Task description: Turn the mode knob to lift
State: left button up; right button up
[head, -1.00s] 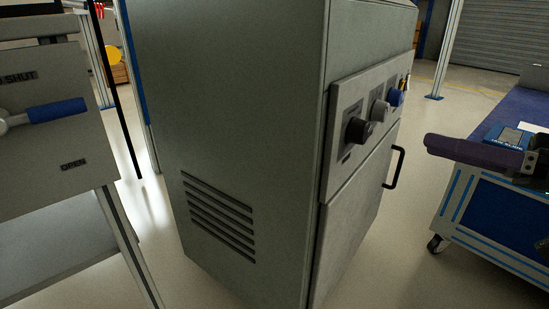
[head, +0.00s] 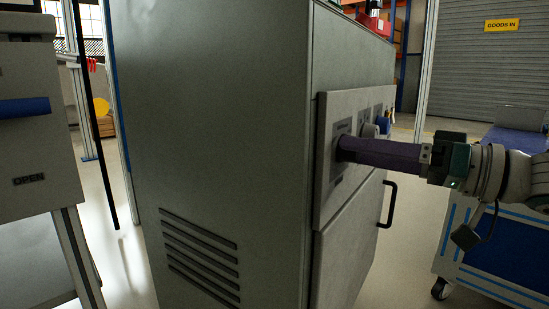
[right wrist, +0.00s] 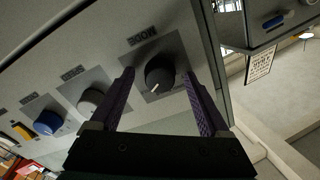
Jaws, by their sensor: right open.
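The control panel (head: 326,185) is on the front of a grey cabinet. In the right wrist view a black knob (right wrist: 160,72) with a white pointer mark sits between the purple fingers of my right gripper (right wrist: 160,78). The fingers are open, one on each side of the knob; I cannot tell whether either touches it. A grey knob (right wrist: 90,101) and a blue knob (right wrist: 47,123) are further along the panel. In the head view my right gripper (head: 341,148) reaches the panel from the right and hides the black knob. My left gripper is not in view.
A black door handle (head: 388,204) sticks out below the panel. A blue cart (head: 505,245) stands at the right. A grey unit with a blue-gripped lever (head: 25,107) stands at the left. Open floor lies between cabinet and cart.

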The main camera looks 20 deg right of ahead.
jog(key=shift+w, duration=0.1)
grip_shut()
dwell(0.7)
